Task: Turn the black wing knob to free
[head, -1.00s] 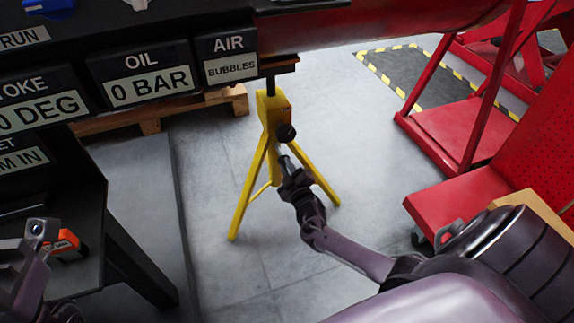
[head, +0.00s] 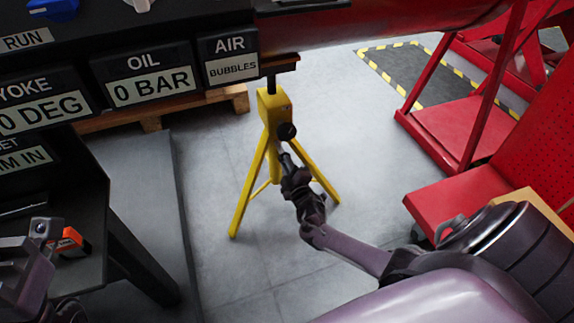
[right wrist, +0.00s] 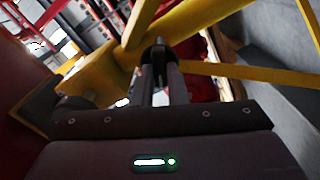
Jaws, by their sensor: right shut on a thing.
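The black wing knob (head: 287,131) sits on the upper part of the yellow tripod stand (head: 270,104) in the head view. My right gripper (head: 284,149) reaches up to it from below. In the right wrist view, my right gripper's two fingers (right wrist: 161,84) are closed around a dark piece with a short stem, which appears to be the knob. The fingers hide most of it, so its turn angle cannot be read. My left gripper (head: 30,255) shows only in part at the lower left edge, away from the stand; its jaw opening is unclear.
A black panel has an OIL display (head: 145,80) reading 0 BAR and an AIR display (head: 232,58) reading BUBBLES. A red pipe (head: 380,18) runs above the stand. A red cart (head: 460,205) stands right. An orange-and-black item (head: 72,242) lies on the black bench. Floor around the stand is clear.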

